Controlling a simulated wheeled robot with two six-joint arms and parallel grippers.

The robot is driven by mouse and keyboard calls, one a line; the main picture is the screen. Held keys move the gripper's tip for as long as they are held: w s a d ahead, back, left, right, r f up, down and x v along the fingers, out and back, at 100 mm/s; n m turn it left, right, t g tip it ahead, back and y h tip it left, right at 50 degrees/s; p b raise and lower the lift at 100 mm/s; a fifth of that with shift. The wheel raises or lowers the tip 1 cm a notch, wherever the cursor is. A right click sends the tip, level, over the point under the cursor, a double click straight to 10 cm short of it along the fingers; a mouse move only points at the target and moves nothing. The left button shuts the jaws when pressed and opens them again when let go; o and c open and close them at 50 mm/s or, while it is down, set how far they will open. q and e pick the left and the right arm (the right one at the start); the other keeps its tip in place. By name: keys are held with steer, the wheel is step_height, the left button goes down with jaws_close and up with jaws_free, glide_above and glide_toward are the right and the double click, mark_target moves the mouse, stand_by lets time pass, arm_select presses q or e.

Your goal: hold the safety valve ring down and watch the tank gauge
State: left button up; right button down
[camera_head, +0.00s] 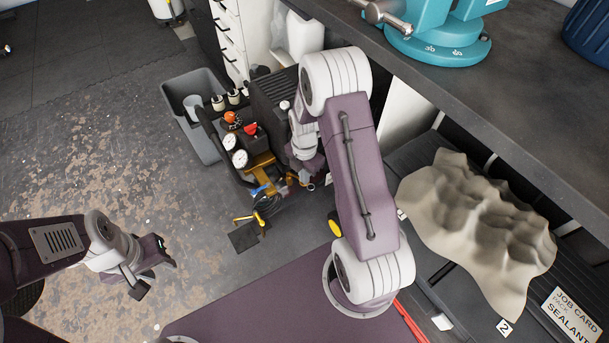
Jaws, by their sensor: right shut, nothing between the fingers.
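Two white-faced round gauges, one here (229,141) and the other just below it (240,158), sit on the compressor (277,98) on the floor. A red knob (250,128) and an orange knob (231,117) are beside them. My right gripper (308,180) reaches down at the compressor's lower right end, beside brass fittings; its fingers are shut and partly hidden by my arm. I cannot make out the safety valve ring clearly there. The gauge needles are too small to read. My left gripper (155,272) is open and empty over bare floor, well left of the compressor.
A grey bin (181,92) stands behind the compressor. A yellow-and-black tool (249,220) lies on the floor in front. A teal vise (437,38) is on the bench above right. A beige cloth (478,225) covers something on the lower shelf. The floor at left is clear.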

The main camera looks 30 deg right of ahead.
steer(key=shift+s+d+f+p, duration=0.15)
steer(key=shift+s+f+p, duration=0.5)
steer(key=shift+p, duration=0.35)
steer(key=shift+w+f+b, duration=0.15)
steer(key=shift+f+b, duration=0.1)
steer(key=shift+b, duration=0.1)
stand_by(6.7)
